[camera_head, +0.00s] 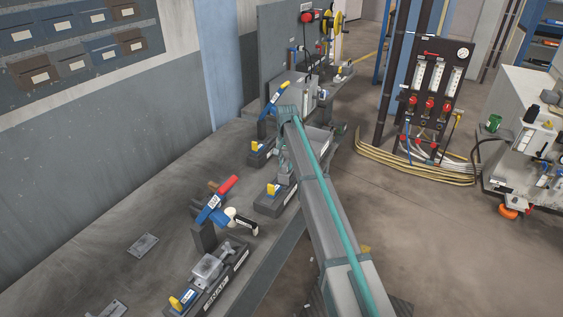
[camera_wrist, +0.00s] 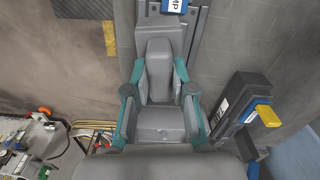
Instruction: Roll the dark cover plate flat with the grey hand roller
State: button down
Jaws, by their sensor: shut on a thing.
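My gripper (camera_wrist: 157,75) is at the middle of the wrist view, its teal fingers closed on both sides of a grey piece. This piece appears to be the grey hand roller (camera_wrist: 158,68); its roller end cannot be clearly told apart. In the head view my gripper (camera_head: 285,165) points down over the bench, beside the middle fixture. The dark cover plate cannot be made out for certain in either view. The surface under the held piece is largely hidden by the gripper.
A dark fixture with a yellow-and-blue tab (camera_wrist: 235,110) stands close to the right of my gripper. The near fixture (camera_head: 229,278) has a red-handled clamp (camera_head: 228,186) beside it. Two flat grey plates lie on the bench (camera_head: 70,265). Open floor (camera_head: 410,230) lies to the right.

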jog(key=shift+s+d, duration=0.2)
jog(key=shift+d, duration=0.05)
jog(key=shift+s+a, duration=0.25)
jog(key=shift+s, duration=0.1)
jog(key=shift+w+a, duration=0.25)
jog(key=shift+a, duration=0.35)
jog(key=shift+w+a, duration=0.3)
jog(key=shift+a, duration=0.35)
jog(key=shift+w+a, duration=0.25)
jog(key=shift+a, duration=0.35)
jog(key=shift+r, duration=0.1)
notch_tip(320, 180, up, 8)
jog(key=p, duration=0.3)
